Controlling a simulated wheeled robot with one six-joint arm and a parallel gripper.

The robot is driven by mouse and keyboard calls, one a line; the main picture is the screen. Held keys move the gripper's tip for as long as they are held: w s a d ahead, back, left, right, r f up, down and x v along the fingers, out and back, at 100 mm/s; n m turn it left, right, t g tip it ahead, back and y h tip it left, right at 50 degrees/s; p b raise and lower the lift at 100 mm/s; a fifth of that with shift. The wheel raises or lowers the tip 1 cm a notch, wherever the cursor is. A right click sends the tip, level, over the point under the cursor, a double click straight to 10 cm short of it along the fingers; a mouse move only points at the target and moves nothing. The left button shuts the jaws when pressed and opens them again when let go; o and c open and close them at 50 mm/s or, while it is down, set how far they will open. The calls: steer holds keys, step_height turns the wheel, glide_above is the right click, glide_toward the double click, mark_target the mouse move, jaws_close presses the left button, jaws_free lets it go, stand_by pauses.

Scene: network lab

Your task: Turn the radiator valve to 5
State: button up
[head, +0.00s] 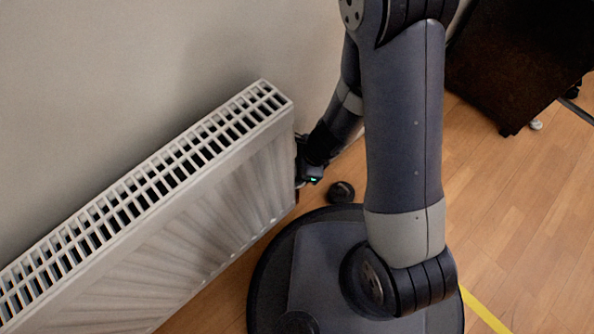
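The white radiator (205,225) stands along the wall, its slotted top grille running from lower left to its right end. The radiator valve cannot be made out; the end of my arm covers the area beside the radiator's right end. My gripper (304,175) is small and dark there, low beside that end, with a small green light showing. Its fingers are too small and dark to tell whether they are open, shut or touching the valve.
A small dark round object (341,192) is on the wooden floor (510,215) just right of my gripper. A dark cabinet (515,60) stands at the upper right. A yellow line (484,312) marks the floor at the lower right. The floor at right is mostly clear.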

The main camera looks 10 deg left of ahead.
steer(key=o, duration=1)
